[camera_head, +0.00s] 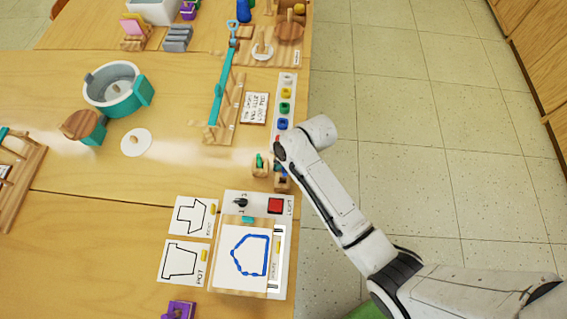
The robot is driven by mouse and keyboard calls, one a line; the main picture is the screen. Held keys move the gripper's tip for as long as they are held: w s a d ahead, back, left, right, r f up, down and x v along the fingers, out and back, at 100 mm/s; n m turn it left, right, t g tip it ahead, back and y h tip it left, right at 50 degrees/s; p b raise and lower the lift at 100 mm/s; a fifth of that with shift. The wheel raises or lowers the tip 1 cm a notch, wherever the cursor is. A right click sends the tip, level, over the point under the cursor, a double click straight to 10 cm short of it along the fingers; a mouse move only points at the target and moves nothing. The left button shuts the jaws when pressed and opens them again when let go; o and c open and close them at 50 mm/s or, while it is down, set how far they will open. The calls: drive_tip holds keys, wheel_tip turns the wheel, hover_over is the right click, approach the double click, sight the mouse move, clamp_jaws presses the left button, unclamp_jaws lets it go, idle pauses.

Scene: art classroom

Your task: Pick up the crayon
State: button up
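Two small wooden holders stand on the table by its right edge. The left holder (260,171) has a green piece (259,160) upright in it, possibly a crayon. The right holder (282,184) is partly covered by my gripper (281,166), which points down over it from my arm's end. Small reddish and blue bits show there, too small to name surely. My fingertips are too small and hidden to show whether they are apart or holding anything. Which piece is the crayon is unclear.
Below is a board with a red button (275,206) and a blue house outline drawing (249,256). Two outline cards (195,216) lie left of it. A strip of coloured cups (285,107) and a teal-topped wooden rack (226,100) stand above. Tiled floor (400,100) is clear at right.

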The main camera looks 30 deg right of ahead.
clamp_jaws()
drive_tip(key=shift+r, duration=0.2)
idle(0.3)
drive_tip(key=shift+r, duration=0.3)
wheel_tip(320, 180, up, 2)
drive_tip(key=s+d+r+b, duration=0.1)
drive_tip(key=s+d+r, duration=0.4)
drive_tip(key=s+r, duration=0.5)
drive_tip(key=s, duration=0.2)
drive_tip(key=shift+s+d+b, duration=0.35)
drive_tip(key=shift+d, duration=0.05)
